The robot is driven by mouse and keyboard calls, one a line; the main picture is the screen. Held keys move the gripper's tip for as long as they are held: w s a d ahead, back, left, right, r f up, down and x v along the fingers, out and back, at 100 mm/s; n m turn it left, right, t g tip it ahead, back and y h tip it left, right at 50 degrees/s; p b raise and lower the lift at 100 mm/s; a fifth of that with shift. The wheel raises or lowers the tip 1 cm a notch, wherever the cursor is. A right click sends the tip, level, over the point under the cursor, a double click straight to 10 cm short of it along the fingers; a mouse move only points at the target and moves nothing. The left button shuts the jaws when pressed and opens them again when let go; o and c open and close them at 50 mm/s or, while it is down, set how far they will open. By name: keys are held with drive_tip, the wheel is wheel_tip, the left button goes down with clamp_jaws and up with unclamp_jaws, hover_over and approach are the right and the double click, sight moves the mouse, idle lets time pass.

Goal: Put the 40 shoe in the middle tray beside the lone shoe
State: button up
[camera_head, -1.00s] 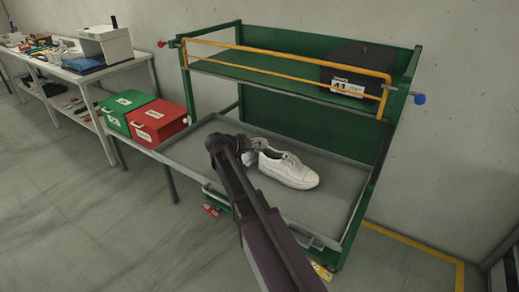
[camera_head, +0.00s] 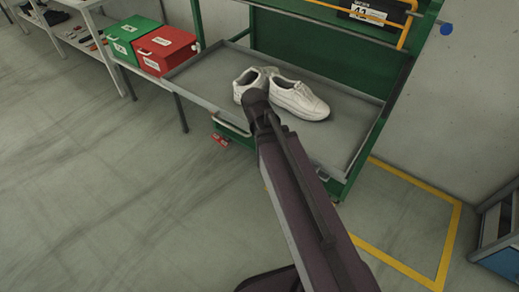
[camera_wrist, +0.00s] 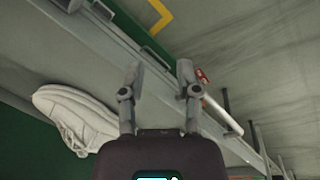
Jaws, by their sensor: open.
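Two white shoes rest side by side in the grey middle tray (camera_head: 345,151) of the green rack. The right shoe (camera_head: 300,99) points to the lower right. The left shoe (camera_head: 246,82) stands close against it, its front partly hidden by my arm. No size mark is readable on either, so I cannot tell which is the 40. My gripper (camera_head: 256,101) is in front of the left shoe in the head view. In the wrist view my gripper (camera_wrist: 160,70) is open with nothing between its fingers, and one white shoe (camera_wrist: 75,115) lies to its left.
A green box (camera_head: 124,38) and a red box (camera_head: 166,50) stand left of the tray. A black shoe box (camera_head: 375,12) sits on the shelf above. The tray has a raised metal rim. A yellow floor line (camera_head: 447,240) and a blue-grey unit (camera_head: 498,235) are at the right.

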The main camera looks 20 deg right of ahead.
drive_tip(key=s+a, duration=0.1)
drive_tip(key=s+y, duration=0.1)
drive_tip(key=s+a+y, duration=0.1)
drive_tip(key=shift+s+a+f+n, duration=0.15)
drive_tip(key=shift+s+a+n, duration=0.2)
drive_tip(key=shift+n, duration=0.05)
drive_tip(key=shift+c, duration=0.2)
idle(0.6)
